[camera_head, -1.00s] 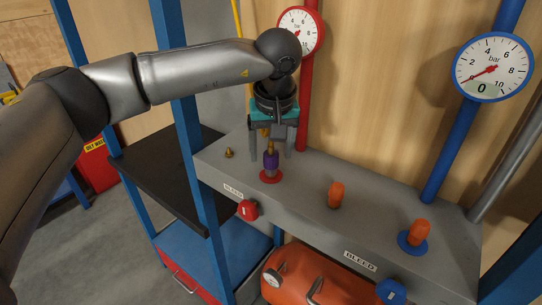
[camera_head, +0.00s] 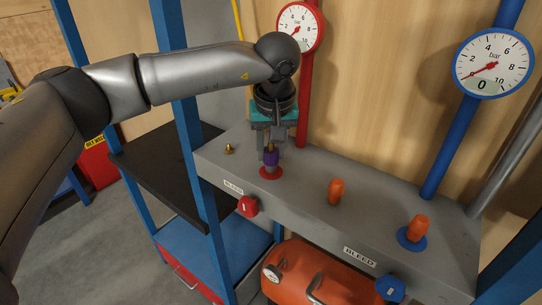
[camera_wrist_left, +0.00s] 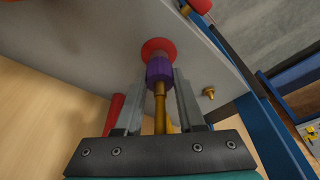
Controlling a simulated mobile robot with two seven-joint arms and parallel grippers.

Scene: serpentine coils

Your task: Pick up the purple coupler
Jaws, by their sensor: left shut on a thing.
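The purple coupler (camera_head: 270,158) stands upright over the red ring (camera_head: 271,172) on the grey bench top. A brass stem rises from its upper end. My left gripper (camera_head: 270,150) points down from above, with its fingers on either side of the coupler. In the left wrist view, the purple coupler (camera_wrist_left: 159,70) sits between the two fingertips of the left gripper (camera_wrist_left: 160,76), against the red ring (camera_wrist_left: 158,48). The fingers are shut on the coupler. My right gripper is not in view.
A brass fitting (camera_head: 229,149) stands left of the coupler. Two orange caps, one plain (camera_head: 336,191) and one on a blue ring (camera_head: 417,228), stand to the right. A red bleed knob (camera_head: 248,206) is on the front edge. A red pipe (camera_head: 305,100) with a gauge rises behind.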

